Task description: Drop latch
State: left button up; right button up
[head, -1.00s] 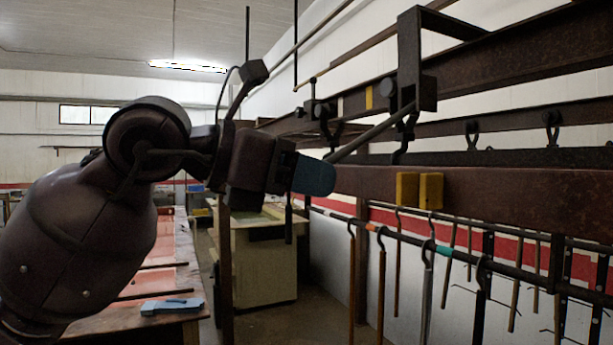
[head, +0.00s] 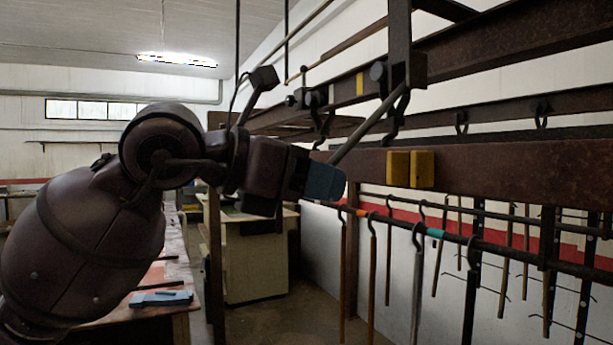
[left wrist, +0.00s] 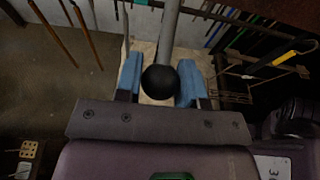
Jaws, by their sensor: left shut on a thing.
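The latch lever is a grey rod (head: 368,130) that slopes down left from a dark bracket (head: 408,68) on the upper rail. My left gripper (head: 327,183), with blue fingers, is at the rod's lower end. In the left wrist view the fingers are shut around the rod's end (left wrist: 170,30), with its black ball knob (left wrist: 160,82) between them. Two yellow blocks (head: 410,169) sit on the rusty beam (head: 520,180), right of the gripper. The rod's lower tip is hidden behind the fingers in the head view. My right gripper is out of view.
Hooked rods hang from a dark rail (head: 480,246) below the beam. A workbench (head: 150,315) with a blue object (head: 160,298) stands at lower left, and a pale cabinet (head: 255,265) stands behind. Floor shows between the cabinet and the rack.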

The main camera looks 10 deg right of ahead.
pick_arm(q)
jog(key=shift+w+d+f+b, duration=0.15)
jog(key=shift+d+f+b, duration=0.2)
jog(key=shift+d+f, duration=0.3)
jog(key=f+b+x, duration=0.1)
jog(key=x, duration=1.4)
jog(key=shift+a+f, duration=0.2)
dwell(0.6)
jog(key=o, duration=0.8)
jog(key=shift+o, duration=0.2)
jog(key=shift+a, duration=0.1)
